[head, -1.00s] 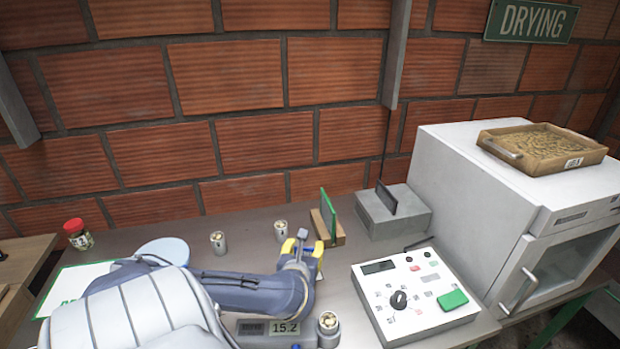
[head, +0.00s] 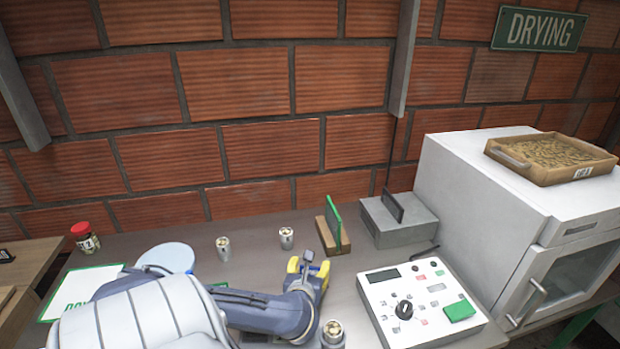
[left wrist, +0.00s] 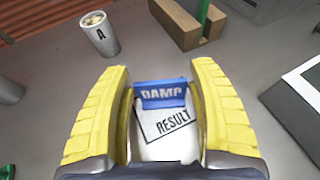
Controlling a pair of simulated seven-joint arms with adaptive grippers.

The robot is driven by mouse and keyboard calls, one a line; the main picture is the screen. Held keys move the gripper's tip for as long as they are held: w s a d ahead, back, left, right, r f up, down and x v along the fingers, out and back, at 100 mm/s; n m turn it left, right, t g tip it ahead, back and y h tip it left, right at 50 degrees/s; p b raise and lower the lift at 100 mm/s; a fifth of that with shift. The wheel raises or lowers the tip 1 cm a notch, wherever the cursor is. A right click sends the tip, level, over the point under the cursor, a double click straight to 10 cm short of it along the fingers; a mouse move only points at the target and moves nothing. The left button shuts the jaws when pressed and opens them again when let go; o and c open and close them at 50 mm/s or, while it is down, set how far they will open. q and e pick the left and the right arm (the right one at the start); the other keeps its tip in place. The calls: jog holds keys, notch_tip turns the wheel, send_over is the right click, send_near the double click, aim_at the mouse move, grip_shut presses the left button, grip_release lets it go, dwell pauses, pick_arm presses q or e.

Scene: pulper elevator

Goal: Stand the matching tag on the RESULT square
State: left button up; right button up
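A blue tag reading DAMP (left wrist: 163,95) is between the fingers of my left gripper (left wrist: 160,85) in the left wrist view. It appears to stand at the far part of the white RESULT square (left wrist: 172,124); I cannot tell whether its base touches. The yellow fingers are spread to either side of it, with narrow gaps showing. In the head view, my left gripper (head: 308,268) is low over the table, with a bit of blue (head: 308,255) between its fingertips. My right gripper is not in view.
A wooden block with a green card (head: 333,235) stands behind the gripper. Bean cups (head: 286,238) stand nearby, one marked A (left wrist: 100,35). A control panel (head: 415,305) and white oven (head: 530,210) are at right. A grey box (head: 398,222) is behind.

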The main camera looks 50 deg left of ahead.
pick_arm(q)
jog(key=shift+o, duration=1.2)
jog(key=shift+r, duration=0.2)
jog(key=shift+v, duration=2)
